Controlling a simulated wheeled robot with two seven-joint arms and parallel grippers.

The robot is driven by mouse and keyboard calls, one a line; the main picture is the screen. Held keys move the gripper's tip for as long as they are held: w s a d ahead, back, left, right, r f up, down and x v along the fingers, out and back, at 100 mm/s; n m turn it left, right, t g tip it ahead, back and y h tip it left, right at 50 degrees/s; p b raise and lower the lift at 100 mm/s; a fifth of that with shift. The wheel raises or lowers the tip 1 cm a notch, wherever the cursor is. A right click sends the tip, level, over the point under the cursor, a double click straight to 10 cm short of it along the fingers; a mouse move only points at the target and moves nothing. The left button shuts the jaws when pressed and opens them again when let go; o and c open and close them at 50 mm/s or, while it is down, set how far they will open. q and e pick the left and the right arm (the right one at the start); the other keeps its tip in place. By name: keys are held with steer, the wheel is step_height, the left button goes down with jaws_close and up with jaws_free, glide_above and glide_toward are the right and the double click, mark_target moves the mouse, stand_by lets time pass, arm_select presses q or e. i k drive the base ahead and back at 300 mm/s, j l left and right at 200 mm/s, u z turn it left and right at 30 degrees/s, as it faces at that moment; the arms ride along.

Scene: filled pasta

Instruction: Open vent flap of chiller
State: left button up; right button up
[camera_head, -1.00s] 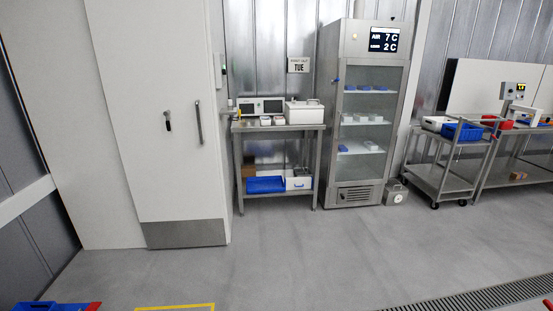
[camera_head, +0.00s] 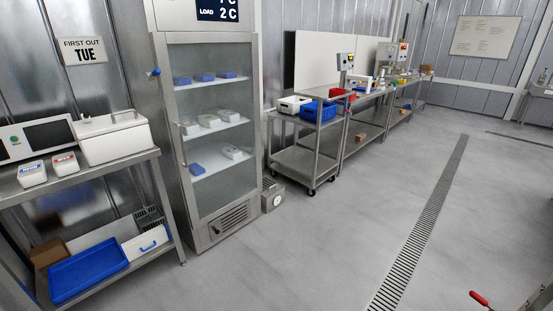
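The chiller (camera_head: 257,150) is a tall steel cabinet with a glass door, left of centre in the head view. Its door looks closed, and blue and white tubs sit on its shelves. A display at its top reads LOAD 2 C; the upper line is cut off. A slatted vent panel (camera_head: 229,219) is at the bottom front, with a small dark part at its lower left. I cannot tell from here whether a flap there is open. A blue knob (camera_head: 154,72) sticks out on the chiller's left side. Neither of my grippers is in view.
A steel table (camera_head: 96,177) stands left of the chiller, with a white box (camera_head: 113,138) on top and a blue tray (camera_head: 88,270) below. A grey box (camera_head: 272,196) sits on the floor by the chiller's right side. A wheeled cart (camera_head: 305,160) stands further right.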

mark_target(218, 227)
steer(key=i+l+z, duration=0.15)
steer(key=i+z, duration=0.2)
steer(key=i, duration=0.4)
steer(key=i+z, duration=0.35)
steer(key=i, duration=0.35)
